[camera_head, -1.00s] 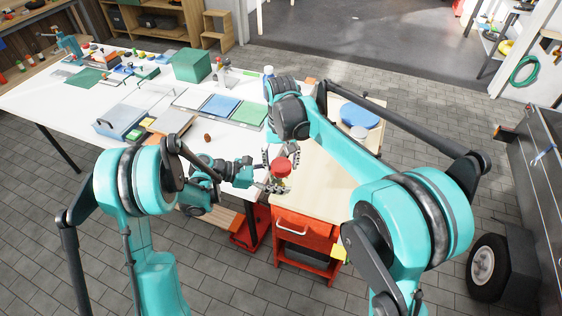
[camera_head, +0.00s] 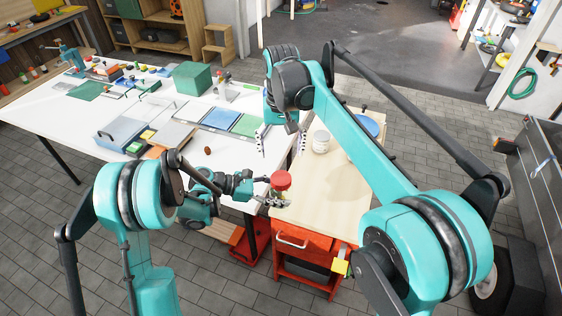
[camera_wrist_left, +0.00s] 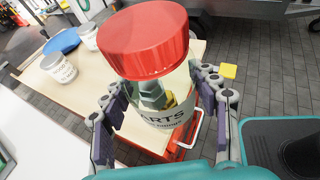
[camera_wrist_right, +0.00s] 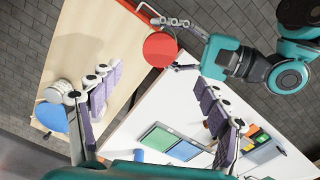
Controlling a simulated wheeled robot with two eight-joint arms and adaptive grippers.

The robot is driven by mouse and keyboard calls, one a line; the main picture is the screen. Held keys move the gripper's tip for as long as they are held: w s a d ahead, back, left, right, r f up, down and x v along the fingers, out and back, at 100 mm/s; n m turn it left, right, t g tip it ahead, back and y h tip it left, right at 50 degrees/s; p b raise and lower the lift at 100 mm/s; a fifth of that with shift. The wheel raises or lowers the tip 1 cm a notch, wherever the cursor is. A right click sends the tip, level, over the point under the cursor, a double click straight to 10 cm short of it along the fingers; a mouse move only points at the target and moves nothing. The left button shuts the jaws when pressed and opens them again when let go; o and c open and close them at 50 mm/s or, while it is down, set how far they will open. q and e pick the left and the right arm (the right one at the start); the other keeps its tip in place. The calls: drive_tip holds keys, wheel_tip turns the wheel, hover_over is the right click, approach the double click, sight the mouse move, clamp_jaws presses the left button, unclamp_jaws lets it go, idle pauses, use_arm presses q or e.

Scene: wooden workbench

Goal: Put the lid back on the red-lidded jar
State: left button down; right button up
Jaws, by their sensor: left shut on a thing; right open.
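My left gripper (camera_head: 270,200) is shut on the clear jar (camera_wrist_left: 165,108), holding it upright at the front left corner of the wooden cart top. The jar has a white label reading "ARTS" and metal bolts inside. The red lid (camera_wrist_left: 143,42) sits on the jar's mouth; whether it is fully seated or tightened I cannot tell. The lid also shows in the head view (camera_head: 281,181) and the right wrist view (camera_wrist_right: 159,49). My right gripper (camera_head: 282,150) is open and empty, behind and above the lid, apart from it.
A white tin (camera_head: 321,141) and a blue round thing (camera_head: 369,124) stand further back on the wooden cart top (camera_head: 325,190). The white table (camera_head: 225,160) to the left holds trays, a green box (camera_head: 186,79) and a small brown object (camera_head: 208,150). The cart's middle is clear.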

drive_tip(key=shift+r, duration=0.7)
